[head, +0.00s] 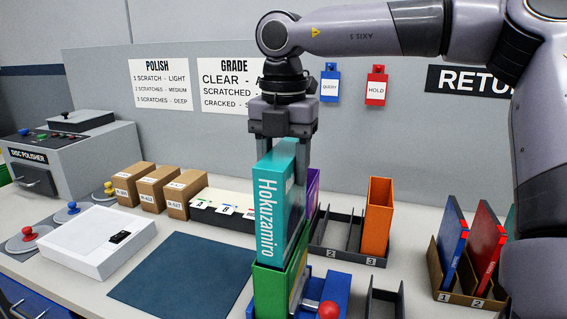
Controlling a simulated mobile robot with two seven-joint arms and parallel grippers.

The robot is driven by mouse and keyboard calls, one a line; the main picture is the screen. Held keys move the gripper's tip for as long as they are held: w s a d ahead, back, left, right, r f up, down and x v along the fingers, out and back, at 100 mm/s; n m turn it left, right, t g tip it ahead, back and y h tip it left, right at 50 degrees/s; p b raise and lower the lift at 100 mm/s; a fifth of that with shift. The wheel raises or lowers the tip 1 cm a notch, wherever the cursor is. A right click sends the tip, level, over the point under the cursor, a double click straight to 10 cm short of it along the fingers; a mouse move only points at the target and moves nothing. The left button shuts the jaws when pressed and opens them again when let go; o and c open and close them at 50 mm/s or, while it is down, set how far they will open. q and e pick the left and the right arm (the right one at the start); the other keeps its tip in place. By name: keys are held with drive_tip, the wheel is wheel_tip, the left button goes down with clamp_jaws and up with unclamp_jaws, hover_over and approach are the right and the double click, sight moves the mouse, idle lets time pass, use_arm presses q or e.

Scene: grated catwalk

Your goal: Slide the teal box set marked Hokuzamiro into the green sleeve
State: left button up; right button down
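The teal box set (268,215) marked Hokuzamiro stands upright in the middle of the head view, its lettering running down its spine. My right gripper (283,150), whose arm comes in from the right, is shut on its top end. The green sleeve (270,292) stands upright directly below, in a blue fixture (338,290) with a red knob (328,310). The box's lower end meets the sleeve's mouth and is hidden behind its front rim; how deep it sits I cannot tell. My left gripper is not in view.
A purple item (312,190) shows just behind the box. A dark numbered rack (345,256) holds an orange sleeve (377,215). Blue and red cases (485,243) stand at right. Brown boxes (184,193) and a white device (98,240) are left. The dark mat (180,272) is bare.

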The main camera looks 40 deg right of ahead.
drive_tip(key=shift+f+b, duration=4.6)
drive_tip(key=shift+f, duration=1.05)
drive_tip(key=shift+f+b, duration=0.3)
drive_tip(key=shift+f, duration=0.05)
drive_tip(key=shift+r, duration=0.1)
unclamp_jaws()
